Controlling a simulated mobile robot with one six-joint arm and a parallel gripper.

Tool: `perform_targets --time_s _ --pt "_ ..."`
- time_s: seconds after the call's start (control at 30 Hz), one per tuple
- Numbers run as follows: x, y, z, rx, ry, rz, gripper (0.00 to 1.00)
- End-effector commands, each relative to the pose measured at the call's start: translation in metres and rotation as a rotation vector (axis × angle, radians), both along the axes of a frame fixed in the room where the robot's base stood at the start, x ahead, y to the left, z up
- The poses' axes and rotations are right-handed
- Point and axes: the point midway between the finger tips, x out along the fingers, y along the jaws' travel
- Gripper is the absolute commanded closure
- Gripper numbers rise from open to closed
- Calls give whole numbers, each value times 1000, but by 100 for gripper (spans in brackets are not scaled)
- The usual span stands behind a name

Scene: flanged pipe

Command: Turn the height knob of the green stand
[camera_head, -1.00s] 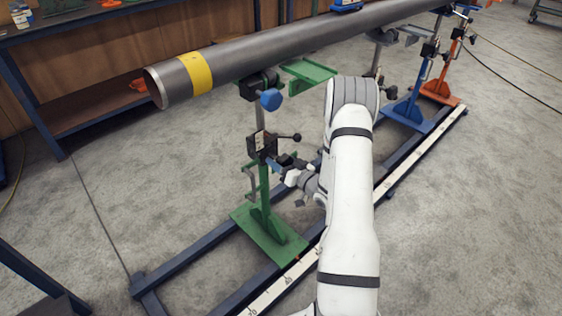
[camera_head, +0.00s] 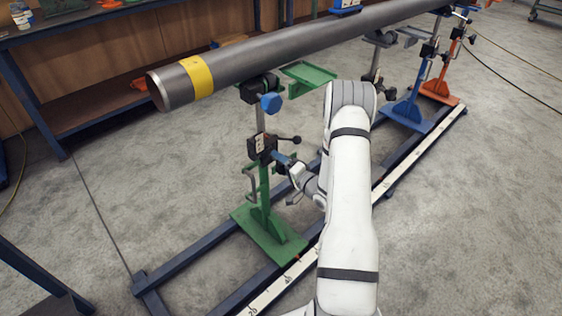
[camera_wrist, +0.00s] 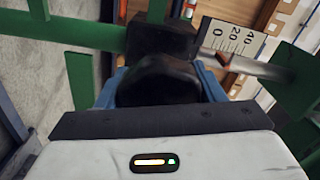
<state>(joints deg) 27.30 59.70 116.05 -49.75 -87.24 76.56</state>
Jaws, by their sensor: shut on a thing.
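The green stand (camera_head: 264,190) stands upright under the near end of the pipe (camera_head: 270,57). A black block with a white scale (camera_head: 262,143) sits partway up its post. My gripper (camera_head: 278,157) reaches this block from the right. In the wrist view, the dark height knob (camera_wrist: 158,82) lies between the blue fingers of my gripper (camera_wrist: 160,88), which are shut on it. The scale also shows there (camera_wrist: 230,37), just right of the knob. In the head view the fingers mostly hide the knob.
A black lever (camera_head: 289,139) sticks out above my gripper. A blue knob (camera_head: 270,102) is higher up, near the pipe. A blue stand (camera_head: 408,110) and an orange stand (camera_head: 440,88) are further back on the rail frame. Open concrete floor lies to the right.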

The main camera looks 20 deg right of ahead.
Motion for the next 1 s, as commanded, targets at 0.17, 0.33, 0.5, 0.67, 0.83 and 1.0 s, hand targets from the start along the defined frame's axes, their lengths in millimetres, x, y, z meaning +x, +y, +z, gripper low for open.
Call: perform_targets --time_s 0.17,0.33,0.5,0.67,0.83,1.0 --pt "0 -1 1 152 63 -2 61" --pt "0 -1 1 281 117 -3 61" --pt "0 -1 1 383 158 -2 61" --pt "0 -1 0 449 185 -3 61" --pt "0 -1 0 489 201 -3 61" --pt "0 -1 0 505 208 -3 61"
